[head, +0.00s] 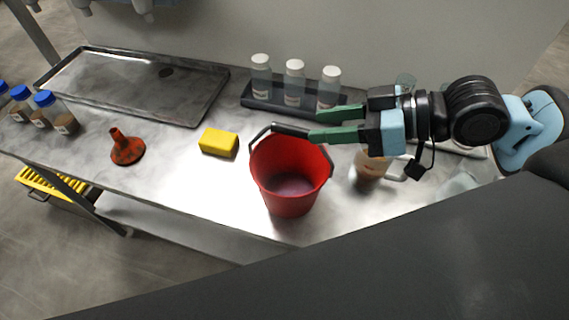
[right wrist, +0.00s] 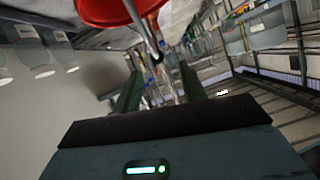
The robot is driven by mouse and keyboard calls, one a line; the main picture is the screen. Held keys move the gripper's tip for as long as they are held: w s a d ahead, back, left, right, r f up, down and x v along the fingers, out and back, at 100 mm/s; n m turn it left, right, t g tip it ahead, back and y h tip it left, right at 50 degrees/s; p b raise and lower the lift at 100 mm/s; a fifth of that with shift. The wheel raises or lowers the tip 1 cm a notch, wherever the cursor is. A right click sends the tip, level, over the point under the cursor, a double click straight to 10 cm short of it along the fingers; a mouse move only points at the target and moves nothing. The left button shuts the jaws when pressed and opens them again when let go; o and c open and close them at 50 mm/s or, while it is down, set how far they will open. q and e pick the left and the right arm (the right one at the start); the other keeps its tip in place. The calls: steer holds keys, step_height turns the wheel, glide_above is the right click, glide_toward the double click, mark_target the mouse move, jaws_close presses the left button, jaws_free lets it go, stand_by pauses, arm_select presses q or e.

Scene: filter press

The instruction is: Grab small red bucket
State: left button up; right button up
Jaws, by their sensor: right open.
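The small red bucket (head: 290,180) stands upright and looks empty on the metal bench in the head view. Its handle is raised, with a dark grip (head: 290,130) near the far rim. My right gripper (head: 314,126) comes in from the right with green fingers spread apart. Its fingertips are near the right end of the grip. In the right wrist view, part of the red bucket (right wrist: 115,9) shows at the top. The handle reaches down toward the space between the fingers of my right gripper (right wrist: 160,75). I cannot tell whether they touch. My left gripper is not in view.
A yellow sponge-like block (head: 219,142) and an orange-red funnel (head: 127,148) lie left of the bucket. A dark rack (head: 262,104) with white-capped bottles stands behind it. A jug with brown contents (head: 368,168) is right of it. A metal tray (head: 140,85) lies back left.

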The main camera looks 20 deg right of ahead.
mark_target(286, 134)
steer(key=shift+a, duration=0.1)
steer(key=shift+w+a+f, duration=0.1)
steer(key=shift+a+f, duration=0.05)
steer(key=shift+a, duration=0.3)
steer(key=shift+w+a+f, duration=0.35)
steer(key=shift+w+a, duration=0.05)
steer(key=shift+a, duration=0.1)
steer(key=shift+w+a+f+p, duration=0.2)
steer(key=shift+w+a+p, duration=0.05)
steer(key=shift+a+p, duration=0.15)
steer(key=x, duration=0.3)
steer(key=shift+f, duration=0.1)
steer(key=shift+w+a+f, duration=0.3)
steer(key=shift+a, duration=0.1)
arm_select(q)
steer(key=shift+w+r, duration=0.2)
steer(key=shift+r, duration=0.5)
arm_select(e)
jaws_close()
